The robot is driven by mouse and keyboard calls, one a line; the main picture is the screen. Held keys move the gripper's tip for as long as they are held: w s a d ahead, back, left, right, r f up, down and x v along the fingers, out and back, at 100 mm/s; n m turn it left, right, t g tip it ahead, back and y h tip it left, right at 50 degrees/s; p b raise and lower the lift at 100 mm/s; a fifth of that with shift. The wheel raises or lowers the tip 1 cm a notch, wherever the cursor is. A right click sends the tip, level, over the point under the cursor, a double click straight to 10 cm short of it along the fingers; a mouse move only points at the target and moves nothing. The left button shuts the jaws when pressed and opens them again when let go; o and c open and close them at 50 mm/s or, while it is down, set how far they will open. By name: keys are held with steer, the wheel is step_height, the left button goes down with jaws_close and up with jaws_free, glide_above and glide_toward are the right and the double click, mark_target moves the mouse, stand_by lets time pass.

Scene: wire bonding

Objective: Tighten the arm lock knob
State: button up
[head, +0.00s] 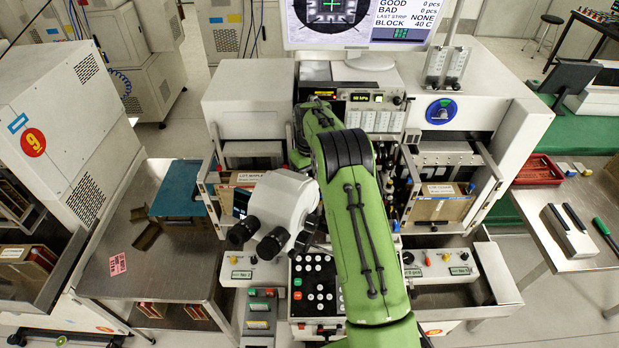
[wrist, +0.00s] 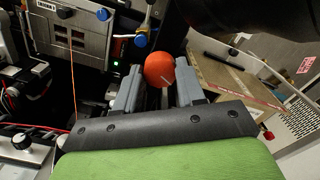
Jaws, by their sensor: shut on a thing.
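In the wrist view, an orange-red round knob (wrist: 160,69) with a thin pale line on it sits between the tips of my two grey fingers. It appears to be the arm lock knob. My gripper (wrist: 161,77) is shut on it, with one finger on each side. The knob's shaft and mount are hidden behind the fingers. In the head view, my green arm reaches into the middle of the bonding machine and hides the gripper and the knob.
Blue knobs (wrist: 141,39) and a panel with a green light stand close by at the left. A cardboard box (wrist: 225,85) is close on the right. The white microscope head (head: 277,205) stands left of my arm, and the monitor (head: 360,25) is behind it.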

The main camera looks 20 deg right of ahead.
steer(key=m, duration=0.5)
steer(key=shift+w+r, duration=0.1)
steer(key=shift+m, duration=0.4)
steer(key=o, duration=1.1)
steer(key=shift+c, duration=0.2)
step_height(320, 180, up, 16)
steer(key=shift+p, duration=0.4)
